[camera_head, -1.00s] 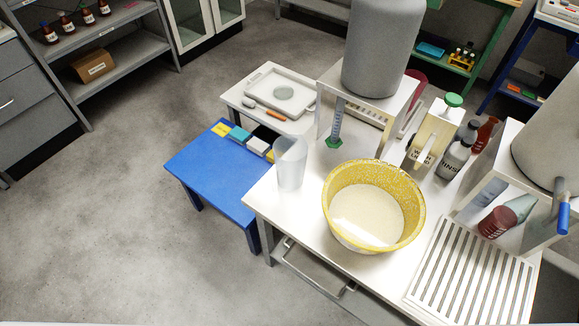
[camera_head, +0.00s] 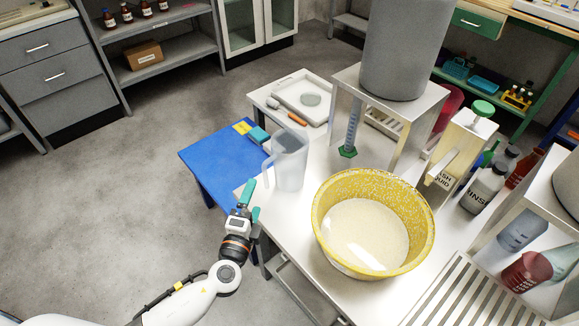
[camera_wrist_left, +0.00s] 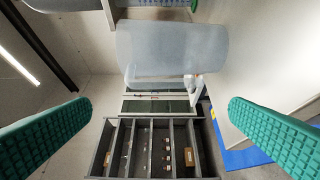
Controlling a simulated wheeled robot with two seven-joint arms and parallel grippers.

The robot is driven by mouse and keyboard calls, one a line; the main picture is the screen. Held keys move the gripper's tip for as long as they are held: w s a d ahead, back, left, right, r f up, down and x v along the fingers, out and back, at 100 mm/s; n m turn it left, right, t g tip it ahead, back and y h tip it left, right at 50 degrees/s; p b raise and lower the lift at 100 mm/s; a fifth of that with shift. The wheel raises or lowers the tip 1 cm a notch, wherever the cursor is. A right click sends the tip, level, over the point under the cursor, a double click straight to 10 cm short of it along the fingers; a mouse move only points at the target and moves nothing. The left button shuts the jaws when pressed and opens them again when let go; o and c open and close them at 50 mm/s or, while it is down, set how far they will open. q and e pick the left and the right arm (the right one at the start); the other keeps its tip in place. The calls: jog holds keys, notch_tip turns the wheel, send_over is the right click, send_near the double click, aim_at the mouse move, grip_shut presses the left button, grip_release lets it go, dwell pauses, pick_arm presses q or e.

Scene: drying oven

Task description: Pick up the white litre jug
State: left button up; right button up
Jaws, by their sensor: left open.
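The white litre jug (camera_head: 289,160) is translucent and stands upright on the left corner of the white table, left of the yellow basin. Its handle faces left, toward my left gripper. My left gripper (camera_head: 249,203) is open and empty, just left of and in front of the jug, apart from it. In the left wrist view the jug (camera_wrist_left: 172,50) shows in the upper middle, beyond and between the two green fingers (camera_wrist_left: 160,135). My right gripper is not in view.
A yellow speckled basin (camera_head: 422,222) holding pale liquid stands right of the jug. A green-based measuring cylinder (camera_head: 351,130) stands behind. A blue low table (camera_head: 207,163) is at the left. A wash liquid bottle (camera_head: 455,150) and a rinse bottle (camera_head: 484,188) stand at right.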

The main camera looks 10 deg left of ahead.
aim_at(263, 176)
pick_arm(q)
jog(key=w+p, duration=0.1)
jog(key=w, duration=0.8)
jog(key=shift+w+d+f+p, duration=0.15)
jog(key=shift+d+p, duration=0.05)
jog(key=shift+p, duration=0.2)
jog(key=shift+c, duration=0.2)
jog(key=c, duration=0.8)
